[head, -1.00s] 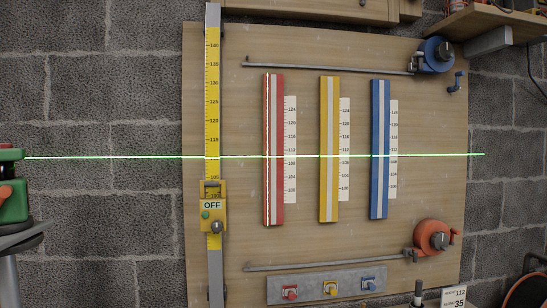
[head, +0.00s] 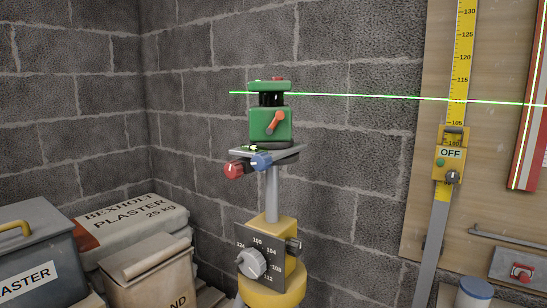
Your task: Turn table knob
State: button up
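A green laser level (head: 271,124) with an orange lever (head: 276,122) stands on a small flat table (head: 284,153) on a grey post. A red knob (head: 235,170) and a blue knob (head: 261,162) stick out at the table's front edge. The pale knob's exact setting is too small to read. My gripper is not in view.
A green laser line crosses the wall and a yellow scale (head: 462,75) near 110. A yellow box (head: 451,155) marked OFF sits on the scale. Plaster bag (head: 135,220), grey bin (head: 40,262) and tan bag (head: 150,270) crowd the lower left. A wooden board (head: 420,190) stands right.

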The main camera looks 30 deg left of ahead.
aim_at(262, 161)
jog(key=u, duration=1.7)
